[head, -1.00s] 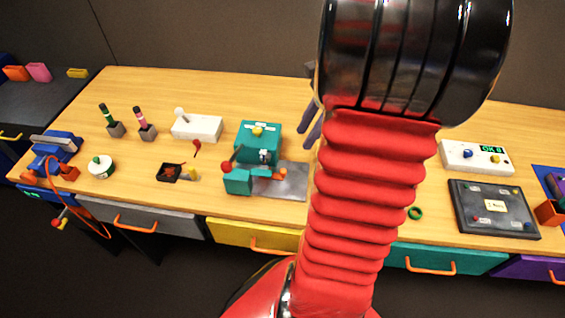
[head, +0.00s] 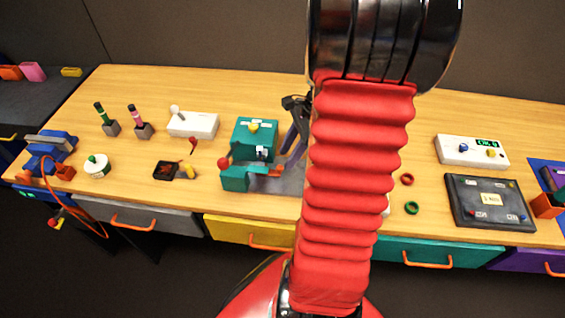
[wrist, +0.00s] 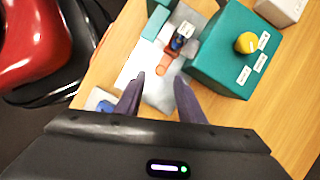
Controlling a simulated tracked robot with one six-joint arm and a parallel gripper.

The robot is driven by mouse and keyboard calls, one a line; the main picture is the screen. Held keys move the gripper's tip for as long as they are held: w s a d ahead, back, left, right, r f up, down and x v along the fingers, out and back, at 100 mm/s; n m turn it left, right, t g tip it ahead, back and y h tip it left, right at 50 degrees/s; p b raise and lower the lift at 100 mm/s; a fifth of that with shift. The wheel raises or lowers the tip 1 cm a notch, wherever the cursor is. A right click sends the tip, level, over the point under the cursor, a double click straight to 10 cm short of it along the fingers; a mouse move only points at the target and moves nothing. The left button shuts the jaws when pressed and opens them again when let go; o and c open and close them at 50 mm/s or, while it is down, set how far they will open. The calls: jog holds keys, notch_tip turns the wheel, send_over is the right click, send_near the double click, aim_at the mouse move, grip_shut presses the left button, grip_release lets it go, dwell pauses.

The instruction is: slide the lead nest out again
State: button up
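The teal press (head: 256,135) stands mid-bench, with a yellow knob on top and a red-ball lever. It also shows in the wrist view (wrist: 222,50). What looks like the lead nest, a small dark-blue piece (wrist: 177,43) with a white label, sits beside the press. An orange tab (wrist: 170,63) points from it towards my gripper; the tab also shows in the head view (head: 274,172). My gripper (wrist: 160,77) is open and empty, its grey fingers spread just short of the tab. In the head view my arm hides part of the gripper and of the plate.
A grey metal plate (wrist: 135,62) lies under the nest, with free surface around the tab. A teal block (head: 235,179) stands at the press's front left. A white box (head: 193,124) is behind left. Red (head: 407,179) and green (head: 412,208) rings lie right of my arm.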

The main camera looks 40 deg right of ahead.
aim_at(281, 167)
jog(key=shift+x, duration=2.05)
grip_shut()
